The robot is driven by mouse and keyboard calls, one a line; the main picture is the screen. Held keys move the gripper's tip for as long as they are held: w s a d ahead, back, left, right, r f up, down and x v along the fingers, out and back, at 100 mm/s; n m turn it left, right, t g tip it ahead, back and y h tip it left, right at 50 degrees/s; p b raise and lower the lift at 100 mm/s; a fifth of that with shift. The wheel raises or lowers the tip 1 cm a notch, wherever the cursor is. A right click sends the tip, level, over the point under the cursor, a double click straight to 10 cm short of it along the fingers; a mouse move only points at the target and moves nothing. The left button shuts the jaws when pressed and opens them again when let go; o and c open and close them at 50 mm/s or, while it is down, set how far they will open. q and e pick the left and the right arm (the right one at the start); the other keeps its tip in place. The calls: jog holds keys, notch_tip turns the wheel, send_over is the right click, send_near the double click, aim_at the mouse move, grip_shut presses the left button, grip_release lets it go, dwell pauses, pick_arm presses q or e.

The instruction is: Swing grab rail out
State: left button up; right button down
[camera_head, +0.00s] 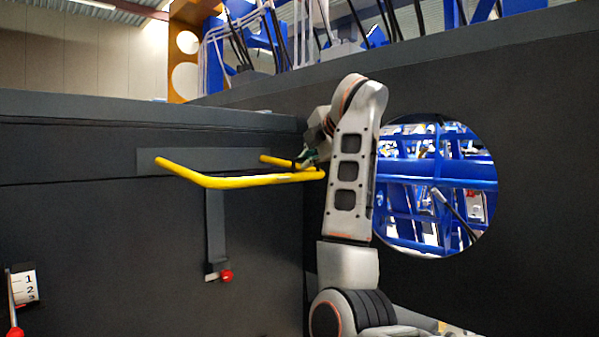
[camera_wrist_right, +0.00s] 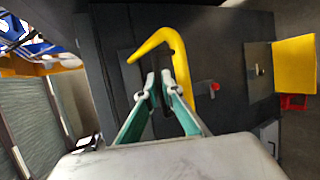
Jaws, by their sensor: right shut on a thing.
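The yellow grab rail (camera_head: 235,181) is a bent tube at the dark panel on the left. It stands out from a grey mounting plate (camera_head: 151,162). My right gripper (camera_head: 309,160) is at the right end of the rail and is shut on it. My own arm and the fingers partly hide that end. In the right wrist view the rail (camera_wrist_right: 154,42) bends beyond the fingertips, and my right gripper (camera_wrist_right: 158,84) has its two fingers close together, with part of the rail hidden behind them. My left gripper is not in view.
A lever with a red knob (camera_head: 226,276) hangs below the rail. A dark wall with a round opening (camera_head: 437,185) stands on the right. In the right wrist view a yellow box (camera_wrist_right: 295,65) is at the right.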

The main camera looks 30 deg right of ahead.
jog(key=shift+g, duration=0.7)
jog(key=shift+w+a+r, duration=0.1)
jog(key=shift+w+r, duration=0.05)
jog(key=shift+r, duration=2.1)
jog(key=shift+r, duration=0.2)
jog(key=c, duration=2.6)
grip_release()
jog(key=o, duration=0.4)
jog(key=shift+w+f, duration=0.1)
jog(key=shift+w+a+f, duration=0.1)
